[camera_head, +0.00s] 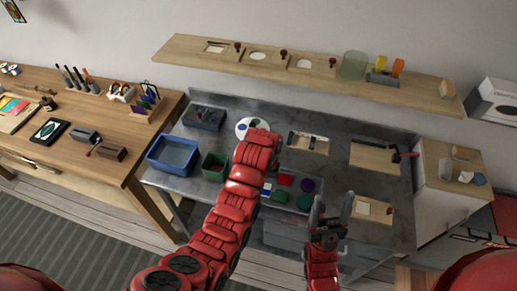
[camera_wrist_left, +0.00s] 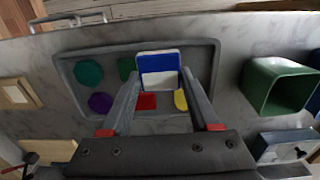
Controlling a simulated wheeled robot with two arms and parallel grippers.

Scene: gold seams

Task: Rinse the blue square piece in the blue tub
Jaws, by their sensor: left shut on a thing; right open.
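The blue square piece (camera_wrist_left: 158,62), with a blue band above a pale whitish part, is between the fingertips of my left gripper (camera_wrist_left: 158,82) in the left wrist view. My left gripper is shut on it, above the grey tray (camera_wrist_left: 212,50). In the head view my left forearm hides most of this gripper; a bit of blue and white (camera_head: 266,187) shows beside it. The blue tub (camera_head: 172,153) stands on the grey bench, left of the green tub (camera_head: 214,167). My right gripper (camera_head: 332,200) is open and empty near the bench's front.
The tray holds red (camera_head: 285,180), purple (camera_head: 307,185) and green (camera_head: 304,202) pieces, and a yellow piece (camera_wrist_left: 181,100). A white round palette (camera_head: 246,125) lies behind my left arm. Wooden boards (camera_head: 374,156) lie at the right. A shelf (camera_head: 205,58) hangs above.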

